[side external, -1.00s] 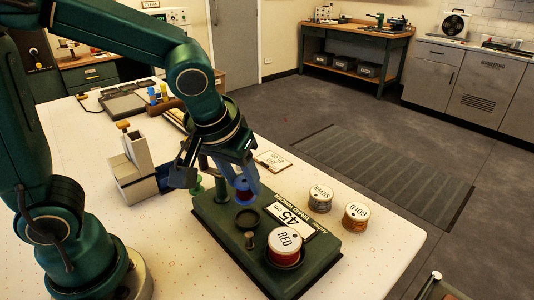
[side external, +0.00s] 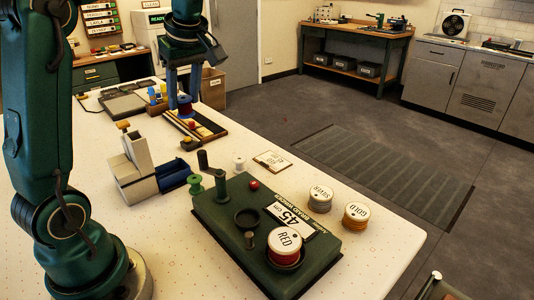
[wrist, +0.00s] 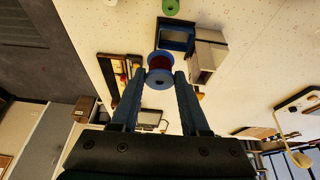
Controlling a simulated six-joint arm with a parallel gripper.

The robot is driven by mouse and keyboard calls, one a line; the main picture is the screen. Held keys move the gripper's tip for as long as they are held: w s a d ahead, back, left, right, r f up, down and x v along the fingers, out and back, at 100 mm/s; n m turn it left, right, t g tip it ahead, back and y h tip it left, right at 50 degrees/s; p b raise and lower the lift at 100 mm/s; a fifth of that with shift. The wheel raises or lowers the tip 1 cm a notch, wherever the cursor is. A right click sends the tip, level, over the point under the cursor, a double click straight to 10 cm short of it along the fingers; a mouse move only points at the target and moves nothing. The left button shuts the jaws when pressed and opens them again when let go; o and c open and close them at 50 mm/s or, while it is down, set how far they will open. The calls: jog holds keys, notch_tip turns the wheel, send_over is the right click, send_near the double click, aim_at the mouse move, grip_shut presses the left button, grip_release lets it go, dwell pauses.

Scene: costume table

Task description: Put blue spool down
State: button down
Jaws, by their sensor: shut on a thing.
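The blue spool (side external: 185,104), with blue flanges and a dark red core, is held between the fingertips of my gripper (side external: 184,92). My gripper points down at the far part of the white table, and the spool appears over or near a dark wooden tray (side external: 208,138). I cannot tell the exact gap below it. In the wrist view, the blue spool (wrist: 160,80) sits between both blue fingers of my gripper (wrist: 161,78), its round end towards the camera.
A green winding machine (side external: 225,205) with a red-wound spool (side external: 284,246) stands near the front. Silver (side external: 319,199) and gold (side external: 356,215) spools stand to its right. A beige device (side external: 143,173) stands left of the tray. A green spool (side external: 195,184) and small white spool (side external: 239,164) stand nearby.

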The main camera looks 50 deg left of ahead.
jog(key=s+a+n+g, duration=0.2)
jog(key=s+a+n, duration=0.1)
jog(key=a, duration=0.4)
send_near(171, 164)
jog(key=s+f, duration=0.1)
jog(key=f, duration=0.3)
jog(key=s+f, duration=0.1)
jog(key=f, duration=0.1)
jog(key=shift+s+a+f, duration=0.15)
jog(key=shift+s+a, duration=0.05)
jog(key=shift+s, duration=0.15)
jog(key=shift+f, duration=0.15)
jog(key=c, duration=0.7)
grip_release()
